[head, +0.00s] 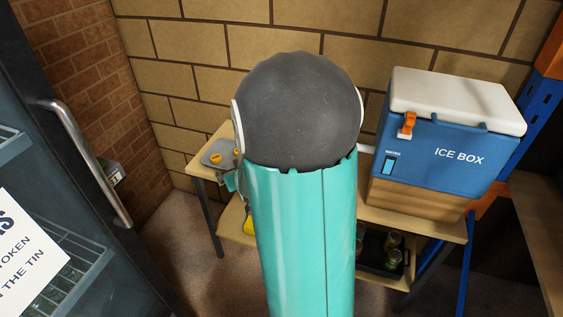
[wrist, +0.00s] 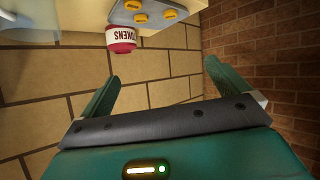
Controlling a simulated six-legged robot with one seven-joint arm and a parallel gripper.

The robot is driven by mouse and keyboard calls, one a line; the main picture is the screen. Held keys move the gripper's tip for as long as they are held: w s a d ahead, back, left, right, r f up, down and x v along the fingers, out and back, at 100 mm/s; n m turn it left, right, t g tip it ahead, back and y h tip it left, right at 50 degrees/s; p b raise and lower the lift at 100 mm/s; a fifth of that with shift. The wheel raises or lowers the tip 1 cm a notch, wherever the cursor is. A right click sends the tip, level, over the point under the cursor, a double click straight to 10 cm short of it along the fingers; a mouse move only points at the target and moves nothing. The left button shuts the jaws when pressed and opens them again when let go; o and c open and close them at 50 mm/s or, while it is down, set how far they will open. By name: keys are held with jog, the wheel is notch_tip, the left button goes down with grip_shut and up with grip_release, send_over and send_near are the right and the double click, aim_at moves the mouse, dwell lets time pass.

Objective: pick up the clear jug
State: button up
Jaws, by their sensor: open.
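My gripper (wrist: 162,70) is open, with two green fingers spread apart and nothing between them. In the wrist view a pale, see-through bluish shape (wrist: 28,22) is cut off at the top left corner, on the table top (wrist: 75,65). It may be the clear jug, but too little shows to be sure. It is apart from my fingers, beyond the left one. In the head view my own arm covers the middle of the table, and no clear jug can be seen there.
A red and white tokens tin (wrist: 121,38) stands beside a grey plate with yellow discs (wrist: 155,14). A blue ice box (head: 437,150) stands on the table's right. A dark crate of cans (head: 371,262) is on the lower shelf. A glass door with a handle (head: 90,165) is at left.

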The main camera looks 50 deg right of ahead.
jog(key=s+d+f+m+t+h, duration=0.1)
jog(key=s+d+f+m+h, duration=0.55)
jog(key=s+d+f, duration=0.8)
jog(key=shift+n+h, duration=0.55)
jog(key=shift+h, duration=0.1)
jog(key=x, duration=1.2)
jog(key=shift+w+a+f, duration=0.1)
jog(key=shift+w+f, duration=0.1)
jog(key=shift+w, duration=0.35)
jog(key=shift+c, duration=0.2)
jog(key=c, duration=1)
jog(key=shift+c, duration=0.2)
jog(key=shift+r, duration=0.2)
